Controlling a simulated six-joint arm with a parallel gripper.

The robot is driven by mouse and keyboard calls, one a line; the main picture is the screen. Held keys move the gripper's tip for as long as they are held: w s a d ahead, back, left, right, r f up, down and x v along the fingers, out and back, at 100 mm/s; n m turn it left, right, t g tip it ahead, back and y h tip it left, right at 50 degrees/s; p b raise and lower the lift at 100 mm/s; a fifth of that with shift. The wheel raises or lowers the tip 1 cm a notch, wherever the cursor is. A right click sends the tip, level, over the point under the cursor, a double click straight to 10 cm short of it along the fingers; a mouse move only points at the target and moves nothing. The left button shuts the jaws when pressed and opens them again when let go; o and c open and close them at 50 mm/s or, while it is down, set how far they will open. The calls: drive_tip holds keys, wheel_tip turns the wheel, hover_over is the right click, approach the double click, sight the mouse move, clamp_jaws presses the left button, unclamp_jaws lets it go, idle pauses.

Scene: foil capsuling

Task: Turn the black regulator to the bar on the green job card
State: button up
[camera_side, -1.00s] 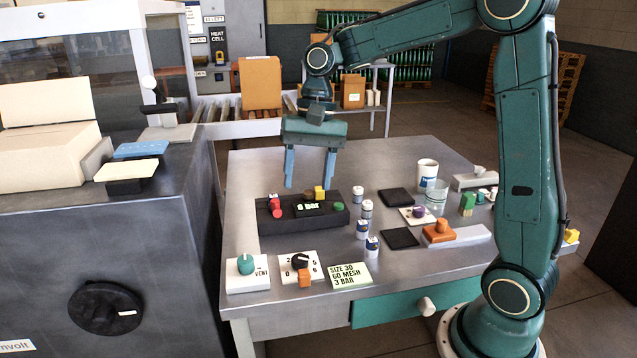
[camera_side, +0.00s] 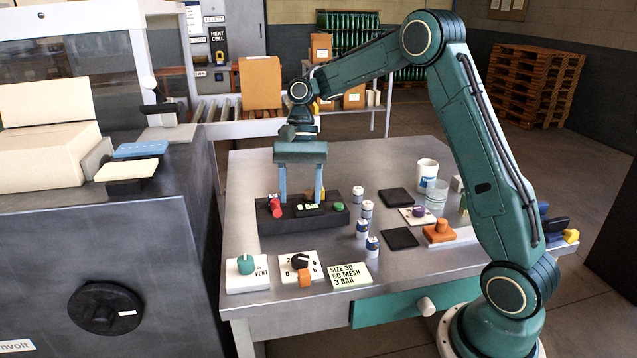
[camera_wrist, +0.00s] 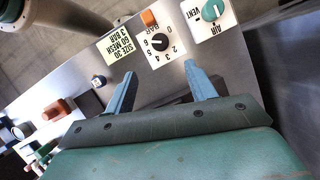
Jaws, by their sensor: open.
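The black regulator knob (camera_side: 300,261) sits on a white dial plate at the table's front edge, with numbers around it. In the wrist view the knob (camera_wrist: 160,41) shows ahead of my fingertips, with an orange piece (camera_wrist: 149,18) beside the plate. The green job card (camera_side: 349,275) lies to its right and reads "SIZE 30, 60 MESH, 3 BAR"; the card also shows in the wrist view (camera_wrist: 118,44). My gripper (camera_side: 301,200) is open and empty, pointing down over the black display box (camera_side: 272,222), behind the regulator. The display reads a bar value, blurred now. The knob's exact pointer direction is unclear.
A teal knob on a white plate (camera_side: 246,279) stands left of the regulator. Small jars (camera_side: 362,229) stand right of the display box. An orange-knobbed block (camera_side: 440,233) and dark pads (camera_side: 399,238) lie farther right.

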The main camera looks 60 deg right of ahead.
sight(300, 258)
drive_tip(key=shift+x, duration=6.75)
drive_tip(key=shift+c, duration=0.4)
drive_tip(key=c, duration=0.9)
